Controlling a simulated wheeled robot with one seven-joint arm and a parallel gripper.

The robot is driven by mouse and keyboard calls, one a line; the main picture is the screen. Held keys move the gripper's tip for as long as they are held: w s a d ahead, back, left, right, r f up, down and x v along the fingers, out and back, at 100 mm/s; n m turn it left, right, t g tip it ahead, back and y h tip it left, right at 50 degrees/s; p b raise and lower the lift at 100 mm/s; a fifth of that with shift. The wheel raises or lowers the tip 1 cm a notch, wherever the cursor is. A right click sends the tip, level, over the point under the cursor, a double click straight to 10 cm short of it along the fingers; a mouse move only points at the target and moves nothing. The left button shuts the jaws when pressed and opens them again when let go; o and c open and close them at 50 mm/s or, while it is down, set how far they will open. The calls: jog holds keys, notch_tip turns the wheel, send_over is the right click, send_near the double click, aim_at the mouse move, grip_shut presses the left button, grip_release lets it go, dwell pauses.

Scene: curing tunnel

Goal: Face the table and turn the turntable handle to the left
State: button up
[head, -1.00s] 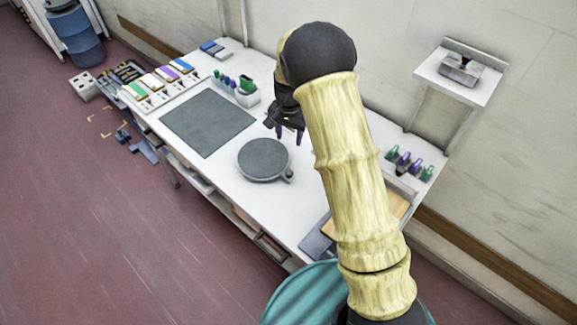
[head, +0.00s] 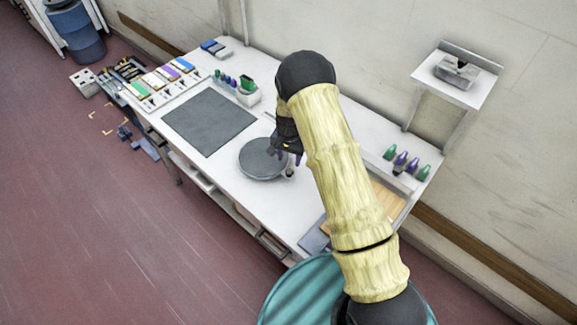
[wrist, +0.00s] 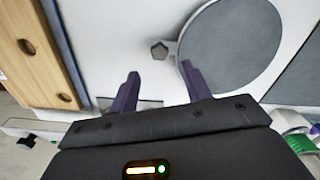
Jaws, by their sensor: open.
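The turntable (head: 262,158) is a round dark grey disc lying on the white table (head: 222,175), right of a square grey mat. In the wrist view the turntable (wrist: 232,45) fills the upper right. Its handle (wrist: 159,50) is a small grey knob on a short stub at the disc's left edge; in the head view the handle (head: 290,171) shows at the disc's right side. My gripper (wrist: 160,88) is open and empty, with two purple fingers. In the wrist view the knob appears just beyond and between the fingertips, and no contact shows.
The grey mat (head: 208,122) lies left of the turntable. A white caddy (head: 246,94) with green and purple items stands behind it. Several green and purple bottles (head: 402,160) stand at the right. A wooden board (wrist: 45,50) lies nearby. A wall shelf (head: 455,78) holds a metal block.

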aim_at(289, 171)
jog(key=shift+f+p, duration=1.1)
jog(key=shift+f, duration=2.35)
grip_shut()
jog(key=shift+a, duration=0.1)
